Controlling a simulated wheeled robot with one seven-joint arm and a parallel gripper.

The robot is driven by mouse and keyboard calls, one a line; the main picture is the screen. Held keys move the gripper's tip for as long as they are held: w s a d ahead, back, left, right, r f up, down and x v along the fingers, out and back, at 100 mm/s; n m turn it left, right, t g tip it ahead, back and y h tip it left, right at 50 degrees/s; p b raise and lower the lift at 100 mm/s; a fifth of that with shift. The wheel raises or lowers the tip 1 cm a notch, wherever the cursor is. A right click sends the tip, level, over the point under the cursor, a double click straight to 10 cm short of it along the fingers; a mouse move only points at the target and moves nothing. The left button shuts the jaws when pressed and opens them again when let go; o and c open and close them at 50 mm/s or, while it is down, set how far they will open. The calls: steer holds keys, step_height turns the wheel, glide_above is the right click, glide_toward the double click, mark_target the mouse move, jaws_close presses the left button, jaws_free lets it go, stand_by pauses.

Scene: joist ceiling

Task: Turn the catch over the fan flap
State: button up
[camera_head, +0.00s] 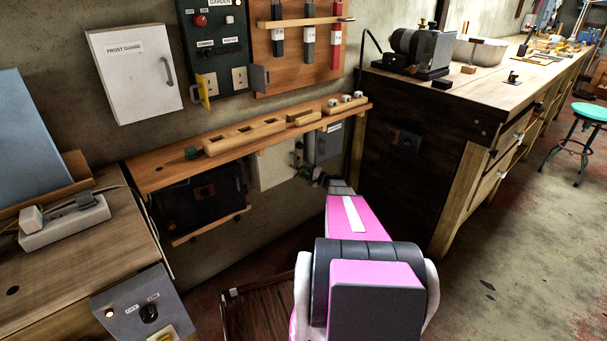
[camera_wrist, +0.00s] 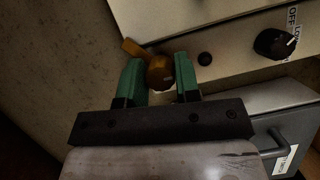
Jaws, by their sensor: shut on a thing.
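The catch (camera_wrist: 160,72) is an orange-brown piece with a rounded body and a short arm pointing up and left in the wrist view. It sits at the lower left edge of a pale panel (camera_wrist: 235,62). My gripper (camera_wrist: 159,78) has its two green fingers on either side of the rounded body and is shut on it. In the head view my gripper (camera_head: 304,170) reaches under the wall shelf to the pale panel (camera_head: 270,168); the catch cannot be made out there. I cannot tell which part of the panel is the flap.
A black knob (camera_wrist: 274,44) marked OFF and LOW is on the panel's right. A grey box with a handle (camera_wrist: 297,112) is close below right. The wooden shelf (camera_head: 150,176) overhangs the panel. A workbench (camera_head: 420,150) stands right of my arm.

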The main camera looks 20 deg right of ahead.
steer(key=m+t, duration=0.1)
steer(key=m, duration=0.3)
steer(key=m+t, duration=0.2)
steer(key=m, duration=0.1)
steer(key=shift+f+m, duration=0.1)
steer(key=shift+m, duration=0.3)
stand_by(0.3)
steer(key=o, duration=0.9)
steer(key=shift+s, duration=0.1)
steer(key=v, duration=1)
steer(key=shift+s+d+f, duration=0.2)
steer(key=shift+s+d, duration=0.05)
